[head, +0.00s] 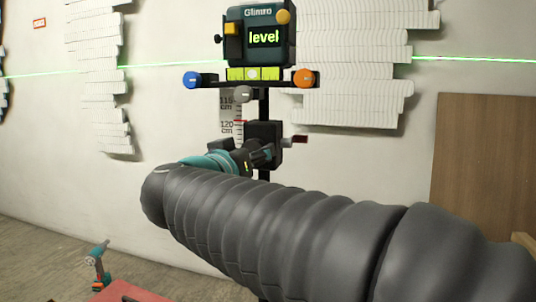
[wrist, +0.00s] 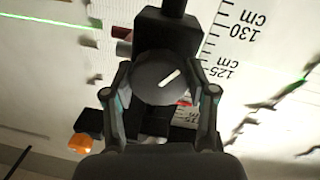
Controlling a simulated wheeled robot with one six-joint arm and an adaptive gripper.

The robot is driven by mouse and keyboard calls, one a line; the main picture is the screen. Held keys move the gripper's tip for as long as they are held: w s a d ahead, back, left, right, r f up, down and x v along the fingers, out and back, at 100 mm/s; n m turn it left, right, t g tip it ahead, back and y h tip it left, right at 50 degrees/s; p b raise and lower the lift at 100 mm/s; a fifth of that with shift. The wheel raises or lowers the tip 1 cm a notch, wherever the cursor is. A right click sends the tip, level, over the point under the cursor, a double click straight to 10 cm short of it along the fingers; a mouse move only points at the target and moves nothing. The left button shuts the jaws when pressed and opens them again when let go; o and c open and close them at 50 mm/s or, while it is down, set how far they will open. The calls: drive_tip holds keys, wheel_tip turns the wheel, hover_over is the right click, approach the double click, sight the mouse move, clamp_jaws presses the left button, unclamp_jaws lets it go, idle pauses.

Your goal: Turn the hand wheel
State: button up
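The hand wheel (wrist: 158,84) is a dark round knob with a white line mark, on a black block (wrist: 178,32) in the wrist view. In the head view that block (head: 265,134) sits on a black post; the wheel's face is not clear there. My gripper (wrist: 160,70) has one finger on each side of the wheel, and the fingers look open with narrow gaps. I cannot tell whether either touches it. In the head view my gripper (head: 262,155) is at the block, partly hidden by my arm.
A level device (head: 260,38) reading "level" stands atop the post, with blue (head: 192,79) and orange (head: 304,78) knobs below it. A cm scale (head: 230,118) hangs beside the post. White wall reliefs (head: 352,60) and a green line are behind. A drill (head: 98,262) stands lower left.

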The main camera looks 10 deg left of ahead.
drive_tip(key=c, duration=0.3)
drive_tip(key=shift+c, duration=0.2)
